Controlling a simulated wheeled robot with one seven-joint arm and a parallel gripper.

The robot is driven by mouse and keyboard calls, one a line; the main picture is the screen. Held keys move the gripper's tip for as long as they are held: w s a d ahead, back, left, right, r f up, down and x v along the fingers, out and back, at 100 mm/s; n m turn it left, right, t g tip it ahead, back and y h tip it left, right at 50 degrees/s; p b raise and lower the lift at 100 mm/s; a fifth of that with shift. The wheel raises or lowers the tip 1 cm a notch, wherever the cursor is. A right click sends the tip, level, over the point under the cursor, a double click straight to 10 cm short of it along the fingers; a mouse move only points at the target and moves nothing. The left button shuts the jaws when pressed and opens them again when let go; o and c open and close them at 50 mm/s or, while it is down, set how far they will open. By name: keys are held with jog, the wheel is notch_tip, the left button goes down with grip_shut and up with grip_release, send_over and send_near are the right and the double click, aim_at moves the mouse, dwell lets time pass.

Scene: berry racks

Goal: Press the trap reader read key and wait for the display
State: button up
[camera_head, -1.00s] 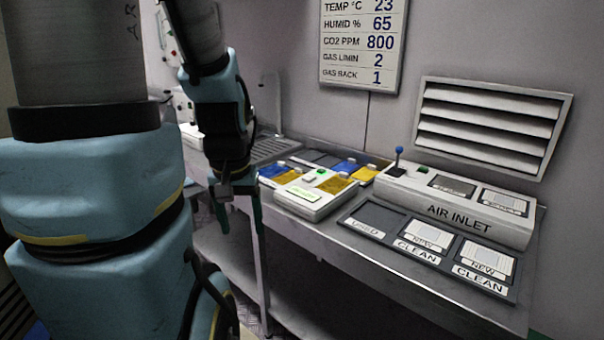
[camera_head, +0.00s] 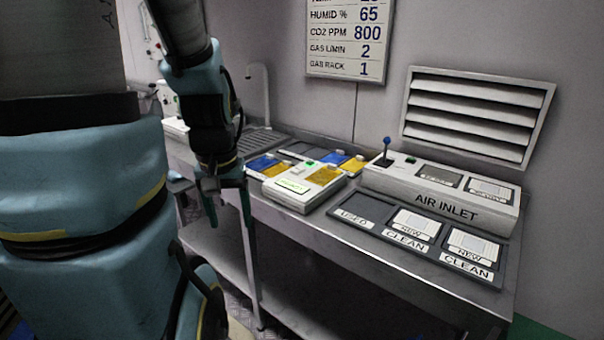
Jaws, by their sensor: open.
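The trap reader (camera_head: 290,203) is a pale box on the metal bench. Its front has a small lit greenish display (camera_head: 293,186), whose text is too small to read. On top are a green key (camera_head: 309,163) beside a white block and a yellow card (camera_head: 323,175). My gripper (camera_head: 228,208) hangs downward to the left of the reader, in front of the bench edge. Its two dark green fingers are apart, with nothing seen between them. It is not touching the reader.
Blue and yellow cards (camera_head: 262,163) lie behind and left of the reader. A wall board (camera_head: 345,40) and louvred vent (camera_head: 470,115) are behind.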

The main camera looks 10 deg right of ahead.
dwell(0.4)
grip_shut()
dwell(0.4)
dwell(1.2)
